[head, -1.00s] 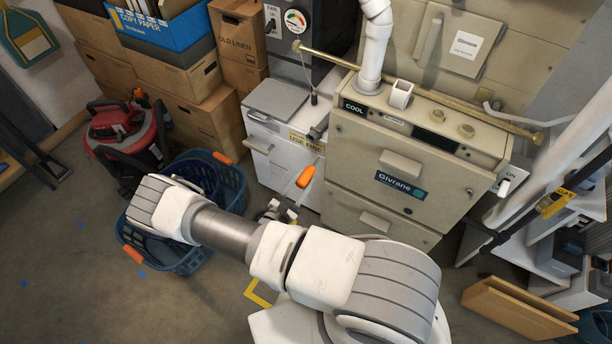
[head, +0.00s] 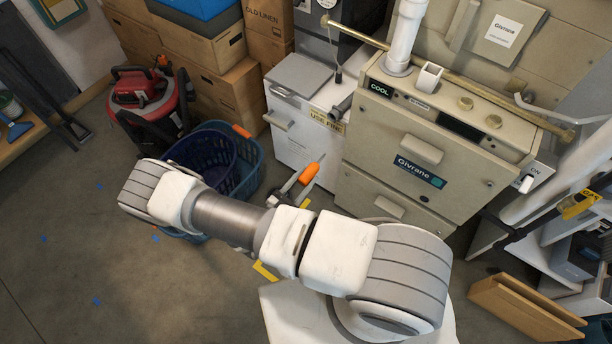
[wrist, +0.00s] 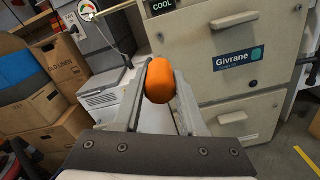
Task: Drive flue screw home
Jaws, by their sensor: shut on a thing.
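My gripper (head: 298,187) is shut on an orange-handled tool (head: 309,173), which looks like a screwdriver. In the wrist view the orange handle (wrist: 160,81) sits between the two grey fingers, its rounded end towards the camera. Its shaft is mostly hidden. The tool is held in the air in front of the white cabinet and left of the beige Givrane furnace (head: 440,130), apart from both. The white flue pipe (head: 405,35) rises from the furnace top. I cannot make out the flue screw in either view.
A brass rod (head: 450,75) runs across above the furnace top. A white cabinet (head: 300,145) stands left of the furnace. Blue baskets (head: 245,180) and a red vacuum (head: 140,90) are at the left.

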